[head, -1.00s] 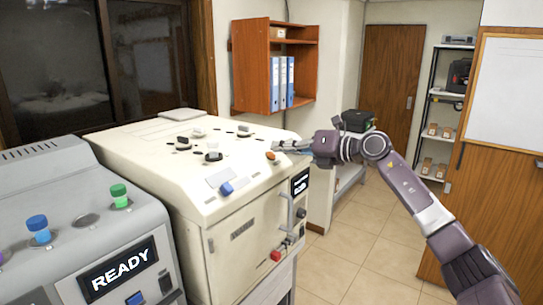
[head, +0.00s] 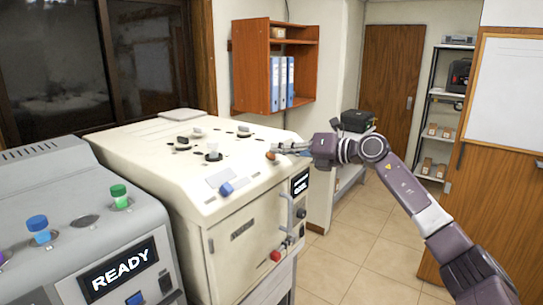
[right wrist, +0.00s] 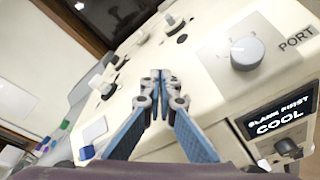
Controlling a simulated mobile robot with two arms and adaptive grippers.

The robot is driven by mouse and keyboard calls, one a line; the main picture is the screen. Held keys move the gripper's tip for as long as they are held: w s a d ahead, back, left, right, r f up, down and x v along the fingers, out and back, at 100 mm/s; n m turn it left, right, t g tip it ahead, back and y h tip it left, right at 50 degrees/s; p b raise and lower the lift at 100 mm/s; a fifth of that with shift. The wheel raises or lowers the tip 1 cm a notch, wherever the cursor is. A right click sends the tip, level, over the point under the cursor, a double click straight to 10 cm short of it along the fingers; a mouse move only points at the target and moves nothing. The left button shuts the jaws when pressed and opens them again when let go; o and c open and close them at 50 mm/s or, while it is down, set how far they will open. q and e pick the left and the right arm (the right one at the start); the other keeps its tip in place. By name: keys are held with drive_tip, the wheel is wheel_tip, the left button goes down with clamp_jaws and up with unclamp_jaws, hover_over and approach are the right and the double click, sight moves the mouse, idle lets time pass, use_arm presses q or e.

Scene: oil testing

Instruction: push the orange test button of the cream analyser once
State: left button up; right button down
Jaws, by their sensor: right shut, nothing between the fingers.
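The cream analyser (head: 150,150) stands in the middle of the head view, and its top also fills much of the right wrist view (right wrist: 205,75). Its orange test button (head: 271,155) is on the top near the right edge. My right gripper (head: 281,149) is shut and empty, with its fingertips right by the orange button; I cannot tell whether they touch it. In the right wrist view the closed blue fingers (right wrist: 159,74) point at the analyser top, and the orange button cannot be made out there. My left gripper is not in view.
The analyser's screen (right wrist: 281,115) reads "BLANK FIRST COOL". A blue button (head: 226,189), several knobs and a red button (head: 275,256) are also on the analyser. A grey machine (head: 60,210) showing "READY" stands at left. A wooden shelf (head: 251,65) hangs behind.

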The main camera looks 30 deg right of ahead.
drive_tip(key=shift+w+a+f, duration=0.1)
drive_tip(key=shift+w+f, duration=0.15)
drive_tip(key=shift+f, duration=0.2)
idle(1.0)
drive_tip(key=shift+r, duration=0.1)
drive_tip(key=shift+s+r+p, duration=0.3)
drive_tip(key=shift+s+r, duration=0.15)
drive_tip(key=shift+r, duration=0.15)
drive_tip(key=shift+d+r, duration=0.1)
drive_tip(key=shift+d, duration=0.1)
drive_tip(key=shift+s+d+r, duration=0.15)
drive_tip(key=shift+s+r, duration=0.1)
drive_tip(key=shift+r, duration=0.2)
drive_tip(key=s+r, duration=0.1)
drive_tip(key=s+r+p, duration=0.1)
drive_tip(key=r, duration=0.1)
drive_tip(key=shift+d, duration=0.35)
